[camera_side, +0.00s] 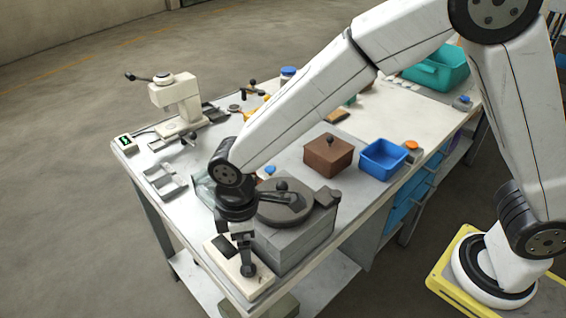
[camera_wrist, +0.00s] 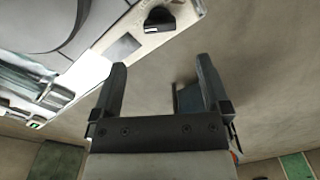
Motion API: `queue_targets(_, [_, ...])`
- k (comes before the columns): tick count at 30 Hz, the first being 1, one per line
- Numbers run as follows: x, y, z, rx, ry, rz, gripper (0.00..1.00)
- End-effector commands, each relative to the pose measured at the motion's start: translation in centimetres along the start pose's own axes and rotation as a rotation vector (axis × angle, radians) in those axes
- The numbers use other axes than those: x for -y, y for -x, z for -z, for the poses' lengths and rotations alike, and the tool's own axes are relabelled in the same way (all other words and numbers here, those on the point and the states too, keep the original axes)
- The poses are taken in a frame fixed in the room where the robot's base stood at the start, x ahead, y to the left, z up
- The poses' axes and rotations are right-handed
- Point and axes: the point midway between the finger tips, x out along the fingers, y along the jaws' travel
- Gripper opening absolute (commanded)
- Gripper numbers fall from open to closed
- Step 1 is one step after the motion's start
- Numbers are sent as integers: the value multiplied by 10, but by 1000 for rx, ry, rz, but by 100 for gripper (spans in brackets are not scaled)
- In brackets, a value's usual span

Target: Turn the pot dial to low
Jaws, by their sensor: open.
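The pot (camera_side: 290,240) is a grey block with a round dark lid (camera_side: 280,208), near the front left corner of the bench. Its dial is a black knob (camera_wrist: 160,18) on the cream panel (camera_wrist: 185,22) beside the pot; a light mark shows on it in the wrist view, but I cannot read its setting. In the side view the dial (camera_side: 248,270) is at the panel's near end. My gripper (camera_wrist: 160,62) is open and empty. In the wrist view the dial lies beyond the fingertips, not between them. In the side view my gripper (camera_side: 243,255) hangs over the panel, partly hiding it.
A brown box (camera_side: 328,156) and a blue bin (camera_side: 384,160) stand right of the pot. A cream press (camera_side: 176,105) stands at the back left. Grey metal brackets (camera_side: 165,182) lie near the left edge. The bench edge is close to the panel, with open floor beyond.

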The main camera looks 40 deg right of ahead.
Motion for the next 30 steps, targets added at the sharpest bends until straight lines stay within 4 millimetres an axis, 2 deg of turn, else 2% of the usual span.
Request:
queue_targets(5, [0,-9,0,2,0,1,97])
queue_targets(21, [0,-66,0,1,0,1,97])
queue_targets(30, [0,-77,0,-1,0,0,97])
